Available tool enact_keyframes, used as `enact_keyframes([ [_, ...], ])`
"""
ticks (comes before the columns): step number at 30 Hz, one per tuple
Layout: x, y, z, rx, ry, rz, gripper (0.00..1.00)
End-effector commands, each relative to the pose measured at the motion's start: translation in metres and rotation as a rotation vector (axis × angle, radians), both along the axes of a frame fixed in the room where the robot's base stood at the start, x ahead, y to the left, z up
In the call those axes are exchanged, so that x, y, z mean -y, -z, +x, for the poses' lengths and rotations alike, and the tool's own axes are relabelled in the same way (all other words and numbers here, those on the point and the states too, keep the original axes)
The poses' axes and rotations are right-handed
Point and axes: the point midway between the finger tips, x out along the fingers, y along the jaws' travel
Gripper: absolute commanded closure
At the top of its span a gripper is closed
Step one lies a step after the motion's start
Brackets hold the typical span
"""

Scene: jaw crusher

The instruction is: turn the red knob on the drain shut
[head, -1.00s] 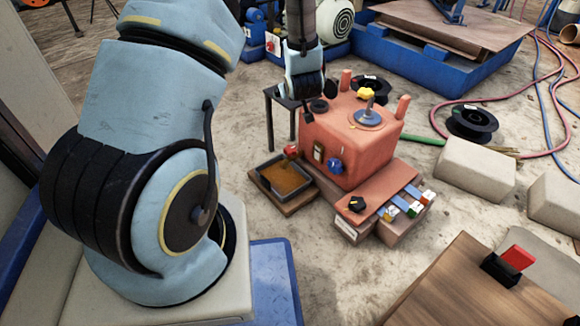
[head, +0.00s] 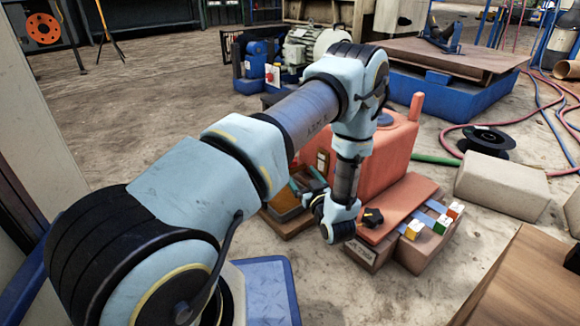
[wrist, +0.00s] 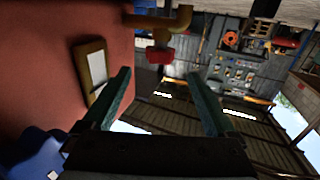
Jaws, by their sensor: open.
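The red knob (wrist: 160,55) shows in the wrist view on a brass drain pipe (wrist: 145,20) that comes out of the red housing (wrist: 45,65). My gripper (wrist: 158,76) is open, with its two green fingers apart. In the wrist picture the knob lies between the fingertips and a little above them; no contact shows. In the head view my gripper (head: 303,186) is beside the front of the red housing (head: 375,160), low above the tray. The red knob is hidden behind my arm there.
A brass-framed gauge plate (wrist: 92,75) is close to the left finger, and a blue knob (wrist: 35,150) is at lower left. A tray (head: 290,222) lies below. A black knob (head: 372,217) and several coloured blocks (head: 435,220) are at the right.

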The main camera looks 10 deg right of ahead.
Motion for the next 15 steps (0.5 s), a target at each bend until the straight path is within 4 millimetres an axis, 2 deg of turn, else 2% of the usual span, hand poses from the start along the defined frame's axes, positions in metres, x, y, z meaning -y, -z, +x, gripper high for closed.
enact_keyframes([
  [9, -0.014, 0.004, 0.058, 0.002, -0.003, -0.003, 0.08],
  [15, -0.019, 0.002, 0.084, 0.001, -0.001, -0.003, 0.08],
])
